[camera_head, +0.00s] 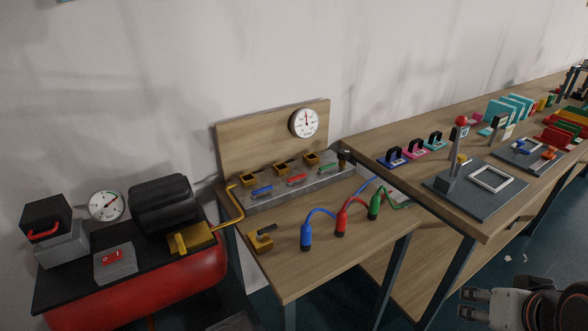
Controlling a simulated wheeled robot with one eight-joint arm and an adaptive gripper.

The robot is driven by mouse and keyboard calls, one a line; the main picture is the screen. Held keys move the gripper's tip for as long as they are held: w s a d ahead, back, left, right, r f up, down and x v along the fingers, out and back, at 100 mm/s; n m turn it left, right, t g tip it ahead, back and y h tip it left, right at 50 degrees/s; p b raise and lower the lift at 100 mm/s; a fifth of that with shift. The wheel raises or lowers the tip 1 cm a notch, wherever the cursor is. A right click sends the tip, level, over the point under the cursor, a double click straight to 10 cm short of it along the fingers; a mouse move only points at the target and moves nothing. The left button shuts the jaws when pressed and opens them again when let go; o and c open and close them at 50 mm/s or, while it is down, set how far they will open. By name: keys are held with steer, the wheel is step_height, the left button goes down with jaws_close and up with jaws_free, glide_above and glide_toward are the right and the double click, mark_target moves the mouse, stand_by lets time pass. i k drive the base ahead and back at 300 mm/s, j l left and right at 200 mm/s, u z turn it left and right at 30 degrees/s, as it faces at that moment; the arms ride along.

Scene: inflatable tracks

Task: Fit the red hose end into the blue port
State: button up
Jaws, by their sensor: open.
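The red hose end (341,225) stands upright on the lower wooden table, between the blue hose end (306,236) and the green hose end (375,206). A red hose arcs from its top to the right. Behind them is a grey manifold block (330,173) with a blue, a red and a green part along its front. The blue part (262,191) is at the left; its port opening is too small to make out. My gripper (470,304) is at the bottom right, open and empty, well apart from the hose ends.
A brass clamp-like piece (261,240) sits at the table's left. A red compressor (190,285) stands left, with a yellow pipe (236,205) running to the manifold. A higher table (410,187) with several items adjoins at right. The lower table's front is clear.

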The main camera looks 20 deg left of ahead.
mark_target(256, 152)
steer(key=i+j, duration=0.1)
steer(key=j, duration=0.35)
steer(key=j+u, duration=0.1)
steer(key=j, duration=0.35)
steer(key=i+j, duration=0.15)
steer(key=j, duration=0.3)
steer(key=i+j, duration=0.1)
steer(key=j, duration=0.35)
steer(key=u, duration=0.05)
